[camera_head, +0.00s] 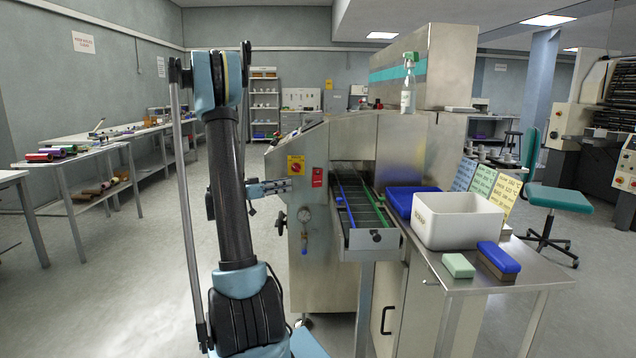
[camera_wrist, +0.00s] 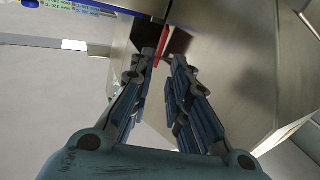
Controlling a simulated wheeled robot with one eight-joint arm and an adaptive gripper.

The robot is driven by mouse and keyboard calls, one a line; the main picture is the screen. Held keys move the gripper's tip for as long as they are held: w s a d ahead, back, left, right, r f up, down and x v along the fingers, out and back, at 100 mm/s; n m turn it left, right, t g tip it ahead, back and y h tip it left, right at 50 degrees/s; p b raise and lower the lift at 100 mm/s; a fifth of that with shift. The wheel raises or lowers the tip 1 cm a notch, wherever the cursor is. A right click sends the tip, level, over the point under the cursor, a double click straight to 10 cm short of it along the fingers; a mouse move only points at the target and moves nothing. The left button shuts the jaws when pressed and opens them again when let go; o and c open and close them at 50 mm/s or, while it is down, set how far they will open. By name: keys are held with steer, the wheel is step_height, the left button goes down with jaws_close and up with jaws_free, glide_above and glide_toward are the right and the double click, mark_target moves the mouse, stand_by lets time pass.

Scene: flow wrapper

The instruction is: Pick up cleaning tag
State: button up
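No readable label shows which thing is the cleaning tag. Three standing cards, blue (camera_head: 464,175), green (camera_head: 483,180) and yellow (camera_head: 505,192), lean in a row behind the white bin on the steel side table. A red tag-like plate (camera_head: 317,177) is on the machine's front, right of a yellow panel with a red knob (camera_head: 296,166). My gripper (camera_head: 285,186) is left of the red plate, by the machine front. In the wrist view my gripper (camera_wrist: 164,60) has its fingertips apart with nothing held between them; a red strip (camera_wrist: 162,46) shows beyond them.
The machine's infeed conveyor (camera_head: 362,240) juts out right of my gripper. The side table (camera_head: 450,284) holds a white bin (camera_head: 458,232), a blue tray (camera_head: 398,203), a green block (camera_head: 458,265) and a blue-topped brush (camera_head: 499,258).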

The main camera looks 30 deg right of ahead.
glide_toward(313, 179)
steer(key=d, duration=0.3)
steer(key=shift+s+d+r, duration=0.1)
steer(key=shift+s+d, duration=0.05)
steer(key=shift+d, duration=1.2)
steer(key=shift+s+d, duration=0.15)
steer(key=shift+d, duration=1.25)
jaws_close()
